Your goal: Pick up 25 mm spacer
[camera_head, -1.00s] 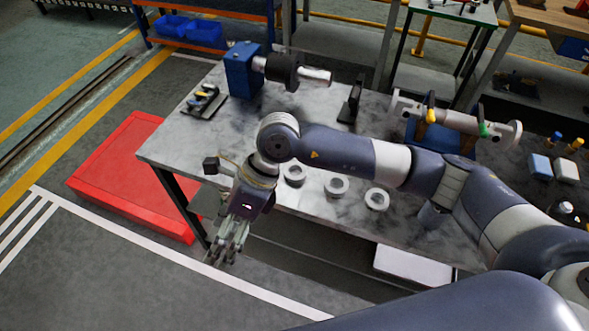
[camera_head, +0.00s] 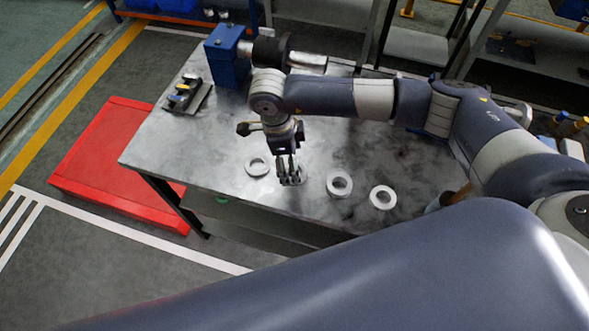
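Several pale grey ring-shaped spacers lie in a row along the front of the grey table (camera_head: 215,150). One ring (camera_head: 257,166) is left of my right gripper, and two more, a ring (camera_head: 339,184) and a ring (camera_head: 383,197), are to its right. My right gripper (camera_head: 290,180) points down, with its fingertips at another ring that it largely covers. I cannot tell whether the fingers touch that ring or how far apart they are. No size marking is readable, so I cannot tell which ring is the 25 mm one. My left gripper is not in view.
A blue block-shaped machine with a dark cylinder (camera_head: 228,58) stands at the table's back left, near a small fixture with tools (camera_head: 186,95). A red platform (camera_head: 112,160) is on the floor at left. The table's left front is bare.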

